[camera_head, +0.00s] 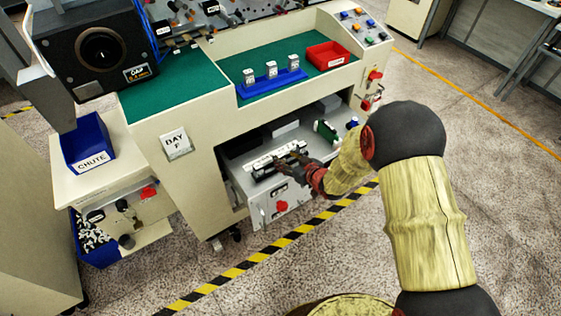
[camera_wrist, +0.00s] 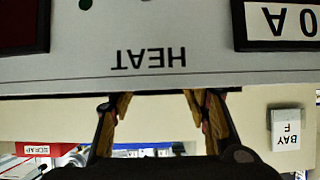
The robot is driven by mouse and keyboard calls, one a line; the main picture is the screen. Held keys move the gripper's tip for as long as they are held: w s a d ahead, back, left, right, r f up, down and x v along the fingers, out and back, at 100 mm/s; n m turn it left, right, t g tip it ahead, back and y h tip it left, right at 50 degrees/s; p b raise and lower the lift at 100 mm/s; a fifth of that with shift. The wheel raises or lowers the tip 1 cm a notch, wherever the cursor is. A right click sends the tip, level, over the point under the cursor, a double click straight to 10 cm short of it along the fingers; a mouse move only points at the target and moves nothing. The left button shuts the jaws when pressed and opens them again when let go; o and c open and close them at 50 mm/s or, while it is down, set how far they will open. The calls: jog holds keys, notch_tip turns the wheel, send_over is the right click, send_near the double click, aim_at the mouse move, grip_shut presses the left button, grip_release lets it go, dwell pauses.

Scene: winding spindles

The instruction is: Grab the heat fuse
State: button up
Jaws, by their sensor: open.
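My gripper (camera_head: 298,166) is over the pulled-out grey drawer (camera_head: 258,208) of the bench, beside a dark block with white labels (camera_head: 262,168). In the wrist view, which is upside down, the two fingers of my gripper (camera_wrist: 157,104) are apart, and I see nothing held between them. A pale grey panel marked HEAT (camera_wrist: 150,58) spans the frame beyond the fingertips. I cannot pick out the heat fuse itself in either view; my gripper and arm cover part of the drawer.
A red knob (camera_head: 281,206) is on the drawer front. On the green bench top are a blue rack (camera_head: 270,90) with white blocks and a red bin (camera_head: 340,63). A blue chute bin (camera_head: 90,147) is at left.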

aim_at(281, 155)
jog(key=b+x, duration=0.1)
jog(key=x, duration=0.4)
jog(key=shift+b, duration=0.3)
jog(key=shift+r, duration=0.1)
jog(key=c, duration=1.2)
grip_shut()
